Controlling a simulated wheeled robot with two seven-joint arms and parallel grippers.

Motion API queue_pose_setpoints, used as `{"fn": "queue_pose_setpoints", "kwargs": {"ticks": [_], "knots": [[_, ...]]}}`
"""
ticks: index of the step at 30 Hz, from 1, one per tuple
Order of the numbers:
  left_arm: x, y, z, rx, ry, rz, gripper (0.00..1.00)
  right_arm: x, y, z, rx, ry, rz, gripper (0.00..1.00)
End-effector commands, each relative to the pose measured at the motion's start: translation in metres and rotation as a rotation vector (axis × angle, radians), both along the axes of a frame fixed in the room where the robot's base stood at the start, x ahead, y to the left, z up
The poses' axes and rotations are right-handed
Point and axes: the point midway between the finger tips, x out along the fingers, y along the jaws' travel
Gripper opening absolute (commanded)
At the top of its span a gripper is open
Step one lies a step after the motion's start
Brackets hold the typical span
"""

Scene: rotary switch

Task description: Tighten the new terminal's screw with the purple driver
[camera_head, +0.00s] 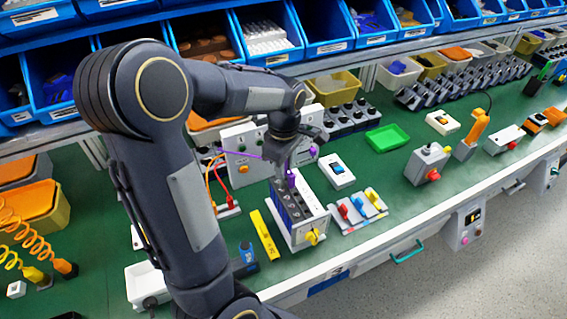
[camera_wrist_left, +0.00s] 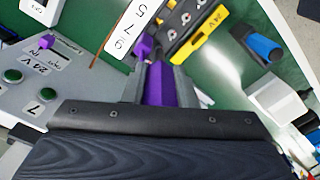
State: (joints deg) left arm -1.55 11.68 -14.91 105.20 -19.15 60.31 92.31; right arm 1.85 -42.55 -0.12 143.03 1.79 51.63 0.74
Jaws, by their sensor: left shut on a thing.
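My left gripper (camera_head: 284,163) is shut on the purple driver (camera_head: 291,179), above the dark-topped white switch block (camera_head: 306,231). In the left wrist view the purple driver (camera_wrist_left: 158,88) sits between the two fingers. A smaller purple piece (camera_wrist_left: 145,46) shows just beyond it, next to a white strip with numbers (camera_wrist_left: 130,28); I cannot tell whether it is part of the driver. Dark terminals with round screws (camera_wrist_left: 184,19) lie beyond. The driver's tip and its contact with any screw are hidden. I cannot pick out the new terminal. My right gripper is not in view.
A green tray (camera_head: 387,138) is farther back. Green bench is bare between items.

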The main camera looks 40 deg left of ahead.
Motion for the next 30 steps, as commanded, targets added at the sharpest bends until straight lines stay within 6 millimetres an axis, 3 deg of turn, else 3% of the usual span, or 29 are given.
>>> {"fn": "queue_pose_setpoints", "kwargs": {"ticks": [6, 14, 22, 30], "knots": [[0.002, 0.000, 0.002, 0.001, 0.001, 0.369, 0.00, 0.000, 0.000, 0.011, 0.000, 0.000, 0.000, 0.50], [0.003, 0.000, 0.002, 0.001, 0.000, 0.576, 0.00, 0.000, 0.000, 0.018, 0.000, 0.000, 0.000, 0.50], [0.004, 0.002, 0.004, 0.002, 0.002, 1.064, 0.00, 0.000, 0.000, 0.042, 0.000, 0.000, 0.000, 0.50], [0.005, 0.003, 0.000, 0.000, 0.000, 1.171, 0.00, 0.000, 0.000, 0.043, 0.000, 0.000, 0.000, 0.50]]}}
